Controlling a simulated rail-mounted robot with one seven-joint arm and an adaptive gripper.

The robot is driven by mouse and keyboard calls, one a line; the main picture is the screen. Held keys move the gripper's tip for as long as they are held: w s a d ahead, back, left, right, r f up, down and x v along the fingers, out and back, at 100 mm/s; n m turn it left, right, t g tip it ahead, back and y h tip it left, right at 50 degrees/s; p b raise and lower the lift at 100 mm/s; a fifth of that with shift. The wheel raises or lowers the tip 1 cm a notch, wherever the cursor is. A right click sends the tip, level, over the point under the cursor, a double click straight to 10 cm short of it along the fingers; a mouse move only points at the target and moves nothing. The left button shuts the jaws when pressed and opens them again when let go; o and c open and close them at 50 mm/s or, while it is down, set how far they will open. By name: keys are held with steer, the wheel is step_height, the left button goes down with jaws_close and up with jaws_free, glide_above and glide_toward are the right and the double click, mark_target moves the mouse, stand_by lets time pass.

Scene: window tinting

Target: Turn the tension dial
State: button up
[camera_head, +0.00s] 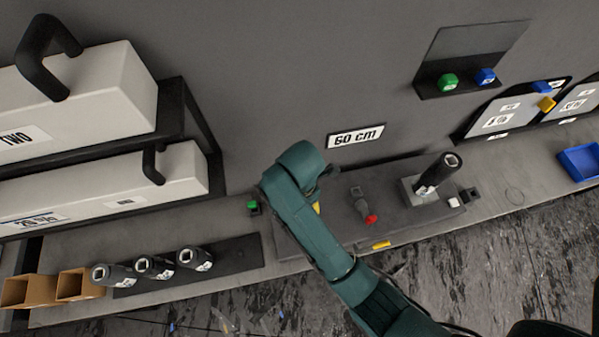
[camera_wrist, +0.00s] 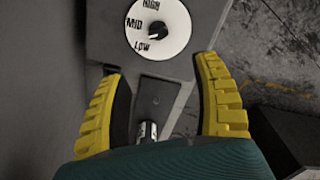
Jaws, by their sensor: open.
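The tension dial is a small black knob (camera_wrist: 158,30) on a round white face marked High, Mid and Low. It sits on a grey panel (camera_wrist: 105,35) at the top of the wrist view. The knob's exact setting is too small to tell. My gripper (camera_wrist: 160,72) has two yellow ridged fingers, spread wide and empty. The dial lies beyond the fingertips, apart from them and roughly centred between them. In the head view my green arm hides the dial and most of the gripper; only a sliver of yellow shows.
A red-ended lever (camera_head: 370,217) and a black cylinder in a grey block (camera_head: 425,192) stand right of my arm on the bench. Several black cylinders stand on a dark mat (camera_head: 235,258) at left. A green button (camera_head: 252,205) is near. A "60 cm" sign (camera_head: 356,136) hangs behind.

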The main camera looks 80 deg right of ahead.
step_height(320, 180, down, 15)
steer(key=shift+w, duration=0.15)
steer(key=shift+a, duration=0.1)
jaws_close()
